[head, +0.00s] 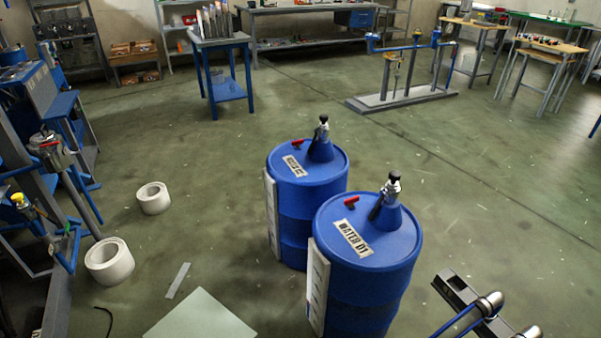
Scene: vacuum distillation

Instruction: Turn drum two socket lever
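Two blue drums stand upright close together on the floor in the head view. The nearer drum (362,280) has a white label (353,238) that seems to read "WATER 01". On its top are a blue cone-shaped socket (393,215) with a silver and black fitting, a dark lever (377,208) slanting down its left side, and a red handle (351,202). The farther drum (306,196) has the same parts: a socket (321,150), a dark lever (316,138) and a red handle (297,144). Its label is too small to read. Neither gripper is visible.
Two white rolls (110,262) (153,198) and a pale sheet (200,318) lie left of the drums. A dark frame with silver ends (460,293) lies at the lower right. A blue pipe stand (403,98) is behind. Floor around the drums is mostly clear.

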